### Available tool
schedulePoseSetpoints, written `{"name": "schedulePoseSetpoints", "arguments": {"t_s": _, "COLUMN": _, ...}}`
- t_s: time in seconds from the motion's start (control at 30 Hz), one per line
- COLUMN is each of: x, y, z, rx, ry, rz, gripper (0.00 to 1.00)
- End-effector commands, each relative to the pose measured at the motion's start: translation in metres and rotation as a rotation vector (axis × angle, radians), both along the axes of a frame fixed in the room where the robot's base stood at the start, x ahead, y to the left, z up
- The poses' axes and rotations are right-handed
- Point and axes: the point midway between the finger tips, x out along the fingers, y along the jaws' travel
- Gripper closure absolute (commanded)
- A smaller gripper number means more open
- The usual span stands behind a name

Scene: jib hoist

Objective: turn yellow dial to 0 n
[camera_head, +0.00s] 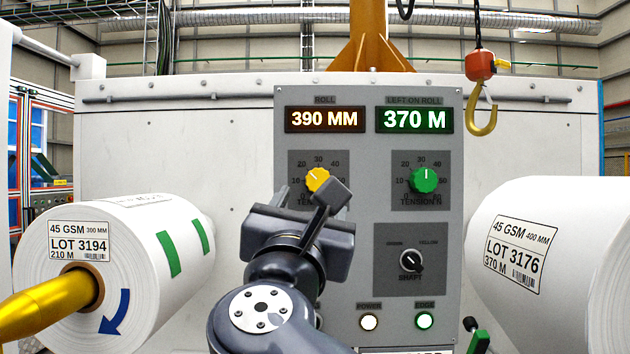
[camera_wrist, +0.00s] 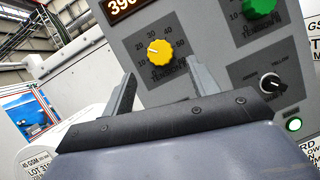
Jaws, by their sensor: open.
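The yellow dial (camera_head: 319,179) is on the left of the grey control panel, under the orange ROLL display reading 390 MM. My gripper partly covers its right and lower side in the head view. In the wrist view the yellow dial (camera_wrist: 160,53) shows whole, and its white mark points left and slightly up, near the 20 label. My gripper (camera_head: 306,194) is open in front of the panel. In the wrist view its two fingers (camera_wrist: 160,75) stand apart with nothing between them, their tips just below the dial. Both appear clear of the dial.
A green dial (camera_head: 424,180) is right of the yellow one, with a black shaft knob (camera_head: 411,261) below it. White rolls stand at left (camera_head: 130,262) and right (camera_head: 550,262). A yellow hook (camera_head: 482,115) hangs at upper right. A gold bar (camera_head: 45,308) juts from the left roll.

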Motion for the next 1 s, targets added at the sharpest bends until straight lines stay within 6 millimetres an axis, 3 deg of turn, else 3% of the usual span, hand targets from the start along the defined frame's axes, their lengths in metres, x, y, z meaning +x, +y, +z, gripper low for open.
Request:
{"name": "schedulePoseSetpoints", "arguments": {"t_s": 0.3, "x": 0.042, "y": -0.008, "z": 0.019, "rx": -0.003, "ry": 0.001, "rz": -0.003, "gripper": 0.43}}
{"name": "schedulePoseSetpoints", "arguments": {"t_s": 0.73, "x": 0.051, "y": -0.009, "z": 0.021, "rx": -0.002, "ry": 0.000, "rz": -0.001, "gripper": 0.43}}
{"name": "schedulePoseSetpoints", "arguments": {"t_s": 1.0, "x": 0.051, "y": -0.009, "z": 0.021, "rx": -0.002, "ry": 0.000, "rz": -0.001, "gripper": 0.64}}
